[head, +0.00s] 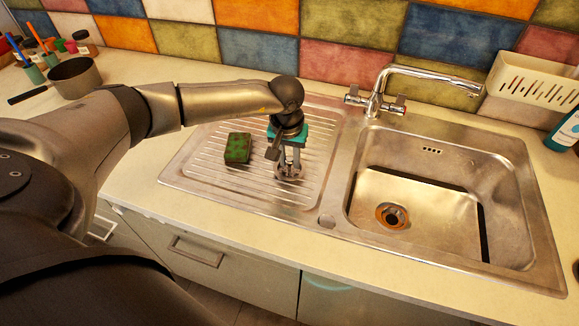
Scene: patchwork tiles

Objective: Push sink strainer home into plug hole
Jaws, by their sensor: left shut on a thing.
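The sink strainer (289,173) is a small round metal piece at the ribbed drainboard, left of the basin. My left gripper (288,163) points down over it and is shut on it. Whether the strainer touches the drainboard or is held just above it, I cannot tell. The plug hole (392,215) is a dark round opening with a brownish ring in the basin floor, uncovered, to the right of my gripper. My right gripper is not in view.
A green and brown sponge (237,148) lies on the drainboard left of my gripper. The tap (376,95) stands behind the basin. A cream rack (530,88) and teal bottle (565,128) are at right. A saucepan (76,79) stands at far left. The basin (455,197) is empty.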

